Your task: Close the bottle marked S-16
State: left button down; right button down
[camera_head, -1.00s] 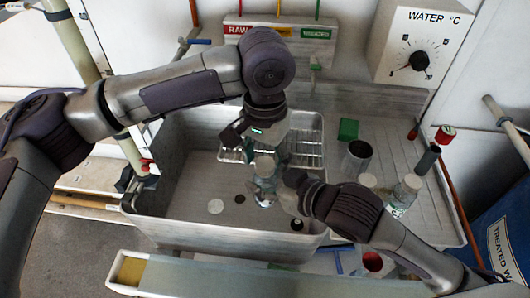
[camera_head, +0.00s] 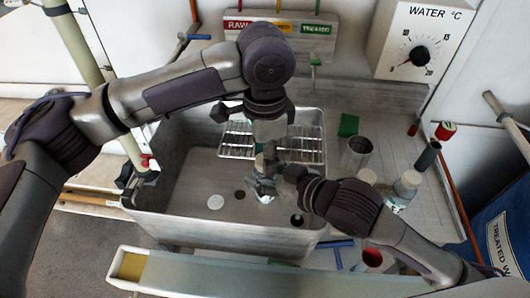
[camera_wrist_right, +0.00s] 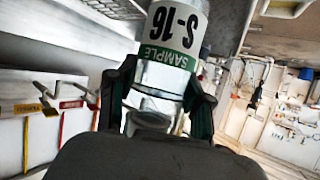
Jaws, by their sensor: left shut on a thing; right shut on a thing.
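The bottle marked S-16 (camera_head: 263,188) stands roughly upright over the grey basin. In the right wrist view its white label with a green SAMPLE band (camera_wrist_right: 172,35) reads upside down. My right gripper (camera_head: 284,181) is shut on the bottle from the right; its dark fingers flank the body in the right wrist view (camera_wrist_right: 157,98). A pale cap (camera_head: 263,161) shows at the bottle's top. My left gripper (camera_head: 267,148) points down from above and is shut on the cap. Its fingertips are small and partly hidden, so I cannot tell how the cap sits on the neck.
The basin (camera_head: 185,170) has a wire rack (camera_head: 236,142) at its back, and a pale disc (camera_head: 215,202) and a dark disc (camera_head: 240,194) on its floor. A metal cup (camera_head: 357,154), another bottle (camera_head: 406,188) and a green block (camera_head: 348,125) stand on the drainboard at right.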

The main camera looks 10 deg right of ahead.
pick_arm(q)
jog(key=c, duration=0.6)
grip_release()
jog(key=shift+r, duration=0.1)
notch_tip(320, 180, up, 12)
dwell(0.5)
